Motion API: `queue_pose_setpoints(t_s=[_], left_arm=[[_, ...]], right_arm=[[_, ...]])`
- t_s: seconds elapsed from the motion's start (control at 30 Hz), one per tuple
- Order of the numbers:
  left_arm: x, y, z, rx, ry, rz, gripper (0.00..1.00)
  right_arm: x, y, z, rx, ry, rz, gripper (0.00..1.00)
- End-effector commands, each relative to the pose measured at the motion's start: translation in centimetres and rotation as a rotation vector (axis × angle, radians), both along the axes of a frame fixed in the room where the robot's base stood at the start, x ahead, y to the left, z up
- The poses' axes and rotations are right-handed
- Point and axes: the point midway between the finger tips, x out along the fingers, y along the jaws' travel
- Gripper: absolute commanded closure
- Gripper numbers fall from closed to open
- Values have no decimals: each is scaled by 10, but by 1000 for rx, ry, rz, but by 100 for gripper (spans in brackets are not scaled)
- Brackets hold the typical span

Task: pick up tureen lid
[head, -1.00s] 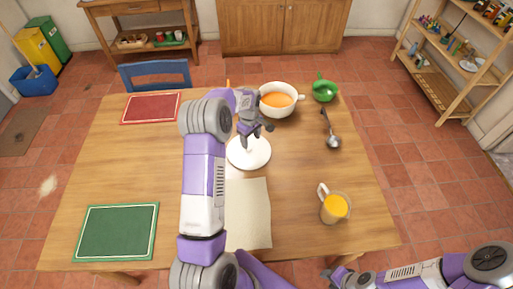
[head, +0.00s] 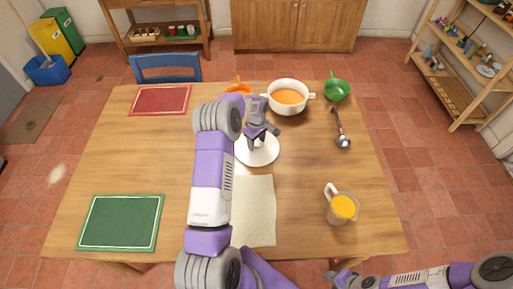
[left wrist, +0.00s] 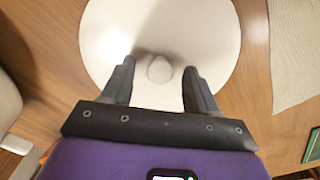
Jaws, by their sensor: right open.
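The tureen lid (head: 268,154) is a white round disc lying on the wooden table, in front of the white tureen (head: 288,97) of orange soup. My left gripper (head: 257,145) is over the lid, pointing down. In the left wrist view the lid (left wrist: 160,30) fills the upper middle, and its round knob (left wrist: 159,69) sits between the spread fingers of the left gripper (left wrist: 159,88), with gaps on both sides. My right gripper (head: 340,281) is open at the bottom edge of the head view, partly cut off and far from the lid.
A beige cloth (head: 254,210) lies in front of the lid. A glass jug of orange juice (head: 342,208), a ladle (head: 342,130) and a green object (head: 337,89) stand to the right. An orange object (head: 238,88) is beside the tureen. The left table middle is clear.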

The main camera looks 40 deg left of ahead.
Motion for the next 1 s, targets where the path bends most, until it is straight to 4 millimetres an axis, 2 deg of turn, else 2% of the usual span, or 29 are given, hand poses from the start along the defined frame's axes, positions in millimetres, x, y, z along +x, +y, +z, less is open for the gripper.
queue_pose_setpoints(t_s=[0.03,0.37,0.7,0.87,1.0], left_arm=[[0,0,0,0,0,0,50],[0,0,0,0,0,-1,100],[1,0,7,1,-2,-2,100],[1,0,34,2,-4,-1,100],[1,0,64,3,-5,-1,100]], right_arm=[[0,0,0,0,0,0,57],[0,0,0,0,0,0,57],[0,0,1,0,0,0,57],[0,0,6,0,0,0,57],[0,0,10,0,0,0,57]])
